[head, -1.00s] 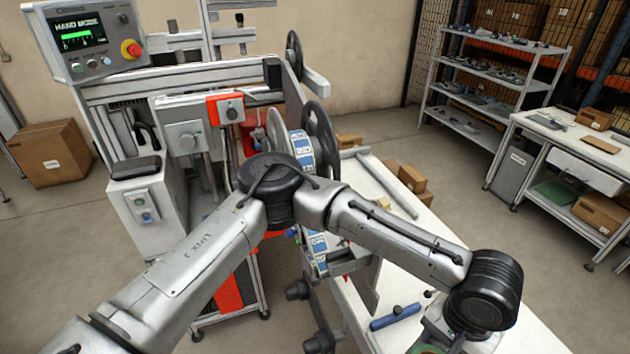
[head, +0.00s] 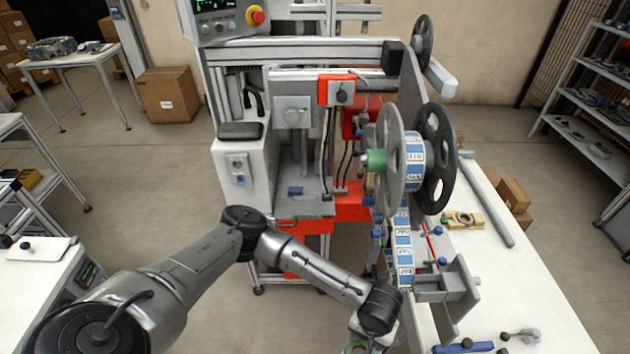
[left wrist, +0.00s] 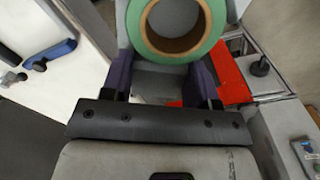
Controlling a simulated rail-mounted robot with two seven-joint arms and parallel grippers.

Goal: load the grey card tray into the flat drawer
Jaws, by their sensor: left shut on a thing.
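I cannot surely make out the grey card tray. A grey plate-like part (head: 446,283) sticks out at the machine's lower right, but I cannot tell what it is. I cannot single out the flat drawer either. My right gripper is not in view.
The machine (head: 240,168) fills the middle, with large reels (head: 436,150) and a printed strip on its right. A white table (head: 530,300) at right holds a yellowish block (head: 462,220) and a blue-handled tool (head: 462,348). Bare floor lies left of the machine.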

